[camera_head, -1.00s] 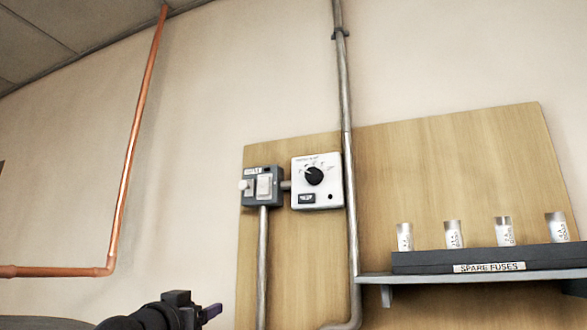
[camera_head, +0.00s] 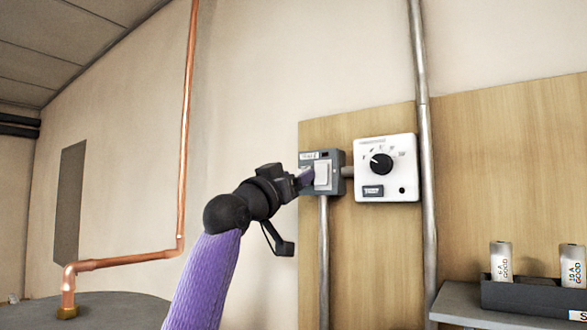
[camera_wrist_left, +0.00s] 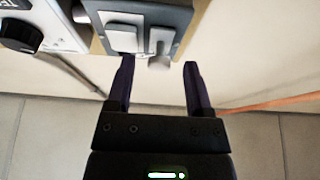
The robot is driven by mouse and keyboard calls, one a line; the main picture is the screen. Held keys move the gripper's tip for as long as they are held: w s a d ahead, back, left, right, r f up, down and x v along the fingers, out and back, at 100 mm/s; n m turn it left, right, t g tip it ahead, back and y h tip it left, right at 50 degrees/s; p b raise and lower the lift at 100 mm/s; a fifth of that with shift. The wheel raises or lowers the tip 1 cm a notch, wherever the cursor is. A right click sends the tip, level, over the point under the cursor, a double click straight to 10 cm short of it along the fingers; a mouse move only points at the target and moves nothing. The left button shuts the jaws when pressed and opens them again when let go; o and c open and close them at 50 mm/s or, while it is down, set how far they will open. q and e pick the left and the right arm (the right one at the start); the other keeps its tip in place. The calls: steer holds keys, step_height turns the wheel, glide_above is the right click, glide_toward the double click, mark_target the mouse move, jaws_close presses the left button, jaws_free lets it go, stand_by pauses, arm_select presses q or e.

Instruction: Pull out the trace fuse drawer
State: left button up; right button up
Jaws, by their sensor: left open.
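The trace fuse unit is a small grey box (camera_head: 335,164) on the wooden board, with a pale raised front plate (camera_head: 323,175). My left gripper (camera_head: 305,180) is at its left side and hides part of it, including the white knob. In the left wrist view the grey box (camera_wrist_left: 178,18) is at the top with two pale parts, a wide plate (camera_wrist_left: 124,36) and a narrower piece ending in a rounded knob (camera_wrist_left: 159,62). The open fingers (camera_wrist_left: 159,72) point at the box, with the knob between their tips in this view. Contact cannot be told. My right gripper is not in view.
A white dial box (camera_head: 385,185) is joined to the grey box's right. A metal conduit (camera_head: 324,260) drops below the box and a taller pipe (camera_head: 422,130) stands further right. Spare fuses (camera_head: 501,262) sit on a shelf (camera_head: 458,300). A copper pipe (camera_head: 186,130) runs at left.

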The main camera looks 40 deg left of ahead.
arm_select(q)
steer(key=shift+w+f, duration=0.1)
steer(key=c, duration=0.7)
jaws_close()
stand_by(0.6)
